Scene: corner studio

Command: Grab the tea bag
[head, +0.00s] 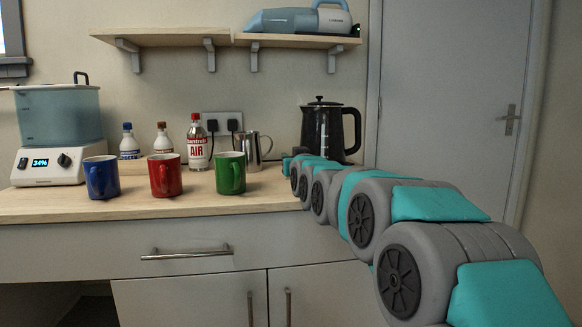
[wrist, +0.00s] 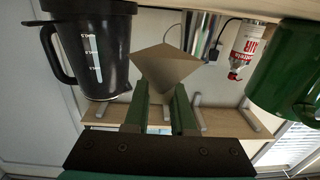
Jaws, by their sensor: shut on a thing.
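A tan, pyramid-shaped tea bag (wrist: 166,66) sits at the tips of my gripper (wrist: 160,92) in the wrist view. The two green fingers are closed on its lower part in the picture. In the head view my gripper (head: 290,161) is at the far end of my arm, above the counter, in front of the black kettle and right of the steel pitcher. The tea bag cannot be made out in the head view.
The wrist view is upside down. The black kettle (head: 328,130), steel pitcher (head: 252,151) and green mug (head: 229,173) stand close by.

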